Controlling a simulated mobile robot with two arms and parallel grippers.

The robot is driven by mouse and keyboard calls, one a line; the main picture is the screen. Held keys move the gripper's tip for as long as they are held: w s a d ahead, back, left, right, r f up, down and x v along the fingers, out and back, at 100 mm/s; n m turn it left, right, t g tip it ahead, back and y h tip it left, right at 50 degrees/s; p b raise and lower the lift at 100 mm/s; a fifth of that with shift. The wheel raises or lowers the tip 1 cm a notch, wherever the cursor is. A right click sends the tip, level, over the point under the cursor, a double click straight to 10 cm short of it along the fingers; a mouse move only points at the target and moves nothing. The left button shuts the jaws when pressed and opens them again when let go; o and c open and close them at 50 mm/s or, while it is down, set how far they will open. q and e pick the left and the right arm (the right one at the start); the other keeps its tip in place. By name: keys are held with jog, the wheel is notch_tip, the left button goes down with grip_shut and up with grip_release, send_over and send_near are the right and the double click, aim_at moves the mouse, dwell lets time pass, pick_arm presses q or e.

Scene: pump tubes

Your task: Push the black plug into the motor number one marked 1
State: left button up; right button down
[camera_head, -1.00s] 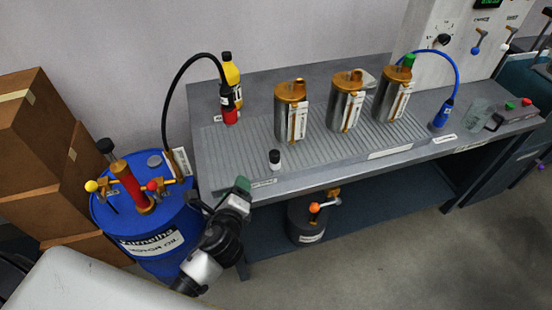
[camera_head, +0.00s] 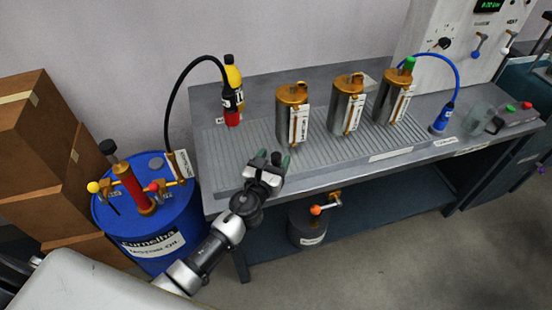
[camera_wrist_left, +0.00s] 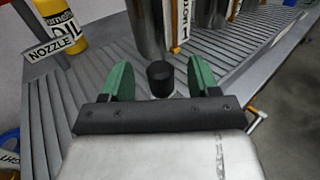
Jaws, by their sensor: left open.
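The small black plug (camera_wrist_left: 160,78) stands upright on the ribbed bench top. In the left wrist view it sits between the green fingertips of my left gripper (camera_wrist_left: 158,80), with gaps on both sides. In the head view my left gripper (camera_head: 273,160) is at the bench's front edge and mostly covers the plug. The gripper is open and holds nothing. The leftmost metal motor (camera_head: 291,118), with a brass-coloured top and white label, stands behind the plug. My right gripper is in neither view.
Two more motors (camera_head: 346,105) (camera_head: 393,95) stand to the right on the bench (camera_head: 300,165). A blue hose tool (camera_head: 443,118) is at the right. A blue drum (camera_head: 160,230) stands left of the bench.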

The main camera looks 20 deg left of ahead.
aim_at(276, 154)
pick_arm(q)
jog(key=w, duration=0.4)
jog(key=shift+d, duration=0.2)
jog(key=shift+s, duration=0.1)
jog(key=c, duration=1)
jog(key=shift+r, duration=0.2)
